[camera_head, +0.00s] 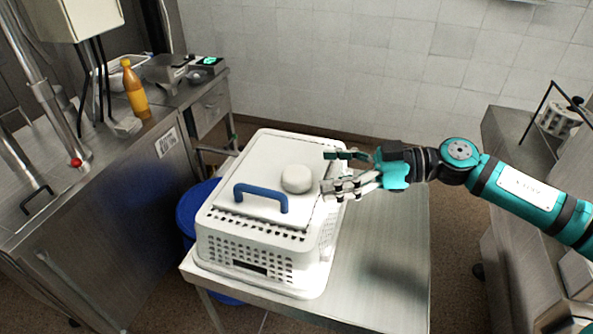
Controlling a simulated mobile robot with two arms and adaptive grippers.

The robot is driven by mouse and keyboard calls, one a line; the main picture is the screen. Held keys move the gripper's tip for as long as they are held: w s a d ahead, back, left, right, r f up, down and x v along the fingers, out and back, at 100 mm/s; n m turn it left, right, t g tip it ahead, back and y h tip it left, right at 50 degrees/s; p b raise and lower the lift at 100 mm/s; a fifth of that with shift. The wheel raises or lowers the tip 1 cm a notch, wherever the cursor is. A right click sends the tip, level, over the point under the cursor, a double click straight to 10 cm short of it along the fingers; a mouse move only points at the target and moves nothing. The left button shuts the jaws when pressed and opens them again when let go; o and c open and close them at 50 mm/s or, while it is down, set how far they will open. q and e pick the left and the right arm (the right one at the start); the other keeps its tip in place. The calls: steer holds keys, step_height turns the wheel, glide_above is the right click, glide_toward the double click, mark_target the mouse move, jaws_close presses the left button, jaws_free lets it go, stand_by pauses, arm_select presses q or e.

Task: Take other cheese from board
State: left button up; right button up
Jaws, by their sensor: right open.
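A round white cheese (297,178) lies on a white board (262,160) with a blue handle (260,195). The board lies on top of a white perforated basket (262,252), which stands on a metal table. My right gripper (328,171) comes in from the right and is open. Its fingers are at the board's right edge, just right of the cheese, with no clear contact with it. My left gripper is not in view.
The metal table (385,250) is clear to the right of the basket. A blue barrel (190,210) stands behind the table on the left. A steel counter on the left holds an orange bottle (136,92) and a scale.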

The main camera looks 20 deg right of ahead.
mark_target(310, 174)
steer(key=shift+w+a, duration=0.1)
steer(key=shift+a, duration=0.25)
steer(key=x, duration=0.1)
steer(key=p+x, duration=0.2)
steer(key=shift+w+a+f, duration=0.2)
steer(key=shift+a+f, duration=0.05)
steer(key=shift+f, duration=0.05)
steer(key=shift+w+a+f, duration=0.15)
steer(key=shift+a+f, duration=0.05)
steer(key=shift+a, duration=0.2)
steer(key=shift+d, duration=0.1)
steer(key=shift+c, duration=1)
steer(key=c, duration=1.1)
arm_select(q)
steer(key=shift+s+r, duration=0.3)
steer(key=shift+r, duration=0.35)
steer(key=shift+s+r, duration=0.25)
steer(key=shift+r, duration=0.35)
arm_select(e)
steer(key=shift+o, duration=0.2)
